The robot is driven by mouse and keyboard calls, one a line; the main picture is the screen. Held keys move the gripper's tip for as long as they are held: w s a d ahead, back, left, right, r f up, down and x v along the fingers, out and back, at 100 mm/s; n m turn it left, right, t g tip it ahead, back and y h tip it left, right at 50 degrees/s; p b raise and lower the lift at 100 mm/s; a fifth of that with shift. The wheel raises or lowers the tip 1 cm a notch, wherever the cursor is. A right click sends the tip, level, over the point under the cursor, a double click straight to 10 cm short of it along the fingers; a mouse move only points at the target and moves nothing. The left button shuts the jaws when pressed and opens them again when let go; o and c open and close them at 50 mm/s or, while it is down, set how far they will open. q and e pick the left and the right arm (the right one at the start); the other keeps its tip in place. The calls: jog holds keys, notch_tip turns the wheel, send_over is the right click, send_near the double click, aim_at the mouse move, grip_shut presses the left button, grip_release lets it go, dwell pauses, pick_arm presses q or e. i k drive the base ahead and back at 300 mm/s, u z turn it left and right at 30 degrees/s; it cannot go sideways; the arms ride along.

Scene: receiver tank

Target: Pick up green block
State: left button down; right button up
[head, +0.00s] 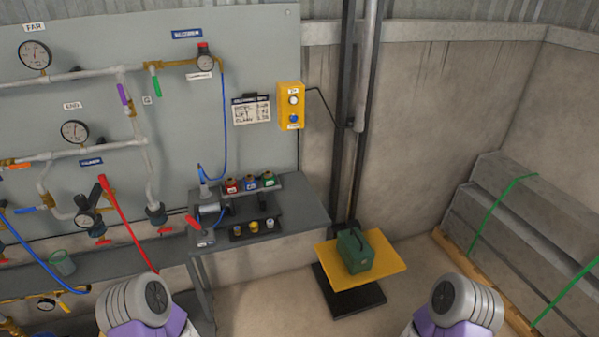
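A dark green block-shaped case (354,251) with a handle on top sits upright on a yellow platform (392,266) at the lower middle right. A small green-marked fitting (268,179) also stands in a rack on the grey bench, beside a blue and a red one. I cannot tell from the picture alone which green thing the task names. Only rounded links of my two arms show at the bottom edge, one left and one right, both apart from these things. Neither of my grippers is in view.
The grey bench (300,212) stands left of the platform. A wall panel (255,40) carries pipes, gauges and hoses. A yellow button box (291,106) hangs beside a dark vertical mast (343,130). Strapped grey beams (520,215) lie at right. Some floor (265,300) is clear.

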aim_at(268, 178)
jog(key=u, duration=0.2)
jog(key=i, duration=0.7)
jog(key=u, duration=0.55)
